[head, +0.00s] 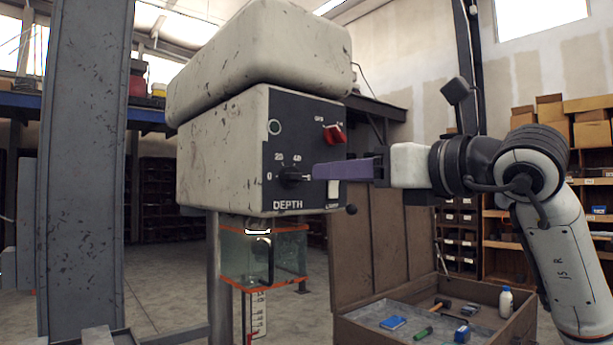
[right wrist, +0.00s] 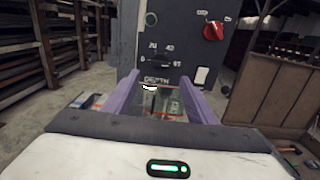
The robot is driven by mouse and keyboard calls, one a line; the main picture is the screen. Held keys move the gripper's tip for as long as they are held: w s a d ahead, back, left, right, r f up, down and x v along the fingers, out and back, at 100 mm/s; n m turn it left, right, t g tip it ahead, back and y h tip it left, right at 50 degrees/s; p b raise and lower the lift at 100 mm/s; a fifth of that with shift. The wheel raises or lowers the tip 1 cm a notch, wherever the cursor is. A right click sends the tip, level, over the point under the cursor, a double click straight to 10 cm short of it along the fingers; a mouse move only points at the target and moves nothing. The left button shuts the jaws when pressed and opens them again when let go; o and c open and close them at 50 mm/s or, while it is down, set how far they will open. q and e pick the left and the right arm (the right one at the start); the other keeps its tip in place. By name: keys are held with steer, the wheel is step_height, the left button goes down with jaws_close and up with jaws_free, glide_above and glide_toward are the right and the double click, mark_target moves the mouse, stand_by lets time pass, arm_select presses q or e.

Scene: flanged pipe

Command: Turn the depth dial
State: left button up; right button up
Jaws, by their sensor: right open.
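The depth dial (head: 292,179) is a black knob on the dark front panel of a worn cream machine head (head: 222,150), above the word DEPTH. Numbers ring it; I cannot tell clearly where its pointer stands. My right gripper (head: 316,171) has purple fingers and comes from the right, level with the dial, its tips close to the panel. In the right wrist view, the fingers (right wrist: 159,80) are spread apart and empty, with the dial (right wrist: 163,62) showing beyond and between them. I cannot tell whether a finger touches it. My left gripper is not in view.
A red switch (head: 334,133) and a green-ringed button (head: 274,127) sit higher on the panel. A pale rocker (head: 333,189) is right of the dial. A clear guard with orange edges (head: 283,256) hangs below. An open wooden case (head: 430,310) with tools stands lower right.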

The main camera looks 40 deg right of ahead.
mark_target(300, 176)
steer(key=w, duration=0.2)
steer(key=w+p, duration=0.1)
steer(key=w, duration=0.2)
steer(key=w+p, duration=0.1)
steer(key=w, duration=0.2)
steer(key=shift+w+a, duration=0.25)
steer(key=shift+a, duration=0.15)
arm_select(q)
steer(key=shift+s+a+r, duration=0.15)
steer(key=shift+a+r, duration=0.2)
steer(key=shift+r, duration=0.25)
arm_select(e)
steer(key=shift+w, duration=0.75)
steer(key=c, duration=1.1)
